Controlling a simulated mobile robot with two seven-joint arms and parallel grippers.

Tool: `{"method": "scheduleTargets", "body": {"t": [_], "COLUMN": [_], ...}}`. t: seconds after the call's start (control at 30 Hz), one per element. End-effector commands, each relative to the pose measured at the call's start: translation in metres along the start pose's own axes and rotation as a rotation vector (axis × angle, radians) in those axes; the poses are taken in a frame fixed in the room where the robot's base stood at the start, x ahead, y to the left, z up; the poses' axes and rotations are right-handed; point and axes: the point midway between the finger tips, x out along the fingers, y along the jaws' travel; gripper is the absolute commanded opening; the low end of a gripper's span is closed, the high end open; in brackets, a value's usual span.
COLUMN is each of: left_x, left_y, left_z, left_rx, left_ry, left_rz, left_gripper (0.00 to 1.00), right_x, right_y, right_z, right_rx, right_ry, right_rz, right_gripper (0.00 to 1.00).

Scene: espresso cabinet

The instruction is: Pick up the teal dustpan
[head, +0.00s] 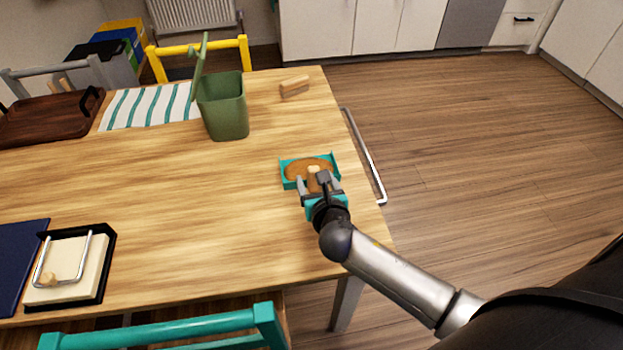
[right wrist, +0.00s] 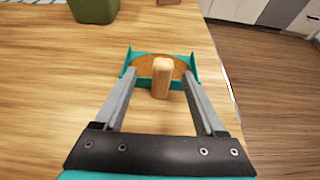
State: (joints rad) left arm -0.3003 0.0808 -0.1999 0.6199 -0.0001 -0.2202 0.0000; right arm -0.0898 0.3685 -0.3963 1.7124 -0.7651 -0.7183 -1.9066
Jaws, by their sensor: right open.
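The teal dustpan (head: 283,173) lies on the wooden table near its right edge, with a flat brown layer in its pan. In the right wrist view the dustpan (right wrist: 194,70) has its light wooden handle (right wrist: 161,77) pointing toward my gripper. My right gripper (head: 317,184) is over the handle side of the dustpan. Its two grey fingers (right wrist: 162,82) are spread, one on each side of the handle, with visible gaps. The fingers partly hide the handle in the head view. My left gripper is not in view.
A green bin (head: 224,112) with its lid raised stands farther back, and a small wooden block-like item (head: 294,86) lies beyond. A striped cloth (head: 150,106), brown tray (head: 50,118) and black napkin holder (head: 105,262) are left. A teal chair (head: 160,328) is in front. The table's middle is clear.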

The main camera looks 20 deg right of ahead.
Motion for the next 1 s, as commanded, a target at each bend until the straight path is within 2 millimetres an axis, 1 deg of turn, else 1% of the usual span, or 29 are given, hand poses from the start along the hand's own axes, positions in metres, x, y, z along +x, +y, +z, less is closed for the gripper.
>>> {"method": "scheduleTargets", "body": {"t": [0.17, 0.3, 0.43, 0.53, 0.77, 1.0], "left_x": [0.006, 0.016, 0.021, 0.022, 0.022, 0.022], "left_y": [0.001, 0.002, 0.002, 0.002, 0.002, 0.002], "left_z": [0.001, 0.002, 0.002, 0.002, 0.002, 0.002], "left_rx": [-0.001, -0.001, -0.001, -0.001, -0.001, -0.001], "left_ry": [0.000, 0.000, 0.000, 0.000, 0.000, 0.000], "left_rz": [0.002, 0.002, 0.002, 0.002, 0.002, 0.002], "left_gripper": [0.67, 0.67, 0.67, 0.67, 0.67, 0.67], "right_x": [0.013, 0.036, 0.050, 0.055, 0.055, 0.055], "right_y": [-0.001, -0.004, -0.004, -0.004, -0.004, -0.004], "right_z": [0.000, -0.001, -0.001, 0.000, 0.001, 0.000], "right_rx": [0.001, 0.002, 0.001, 0.001, 0.001, 0.001], "right_ry": [-0.002, -0.002, 0.000, 0.001, 0.001, 0.001], "right_rz": [-0.001, -0.002, -0.001, -0.001, 0.000, 0.000], "right_gripper": [0.72, 0.72, 0.72, 0.72, 0.72, 0.46]}}
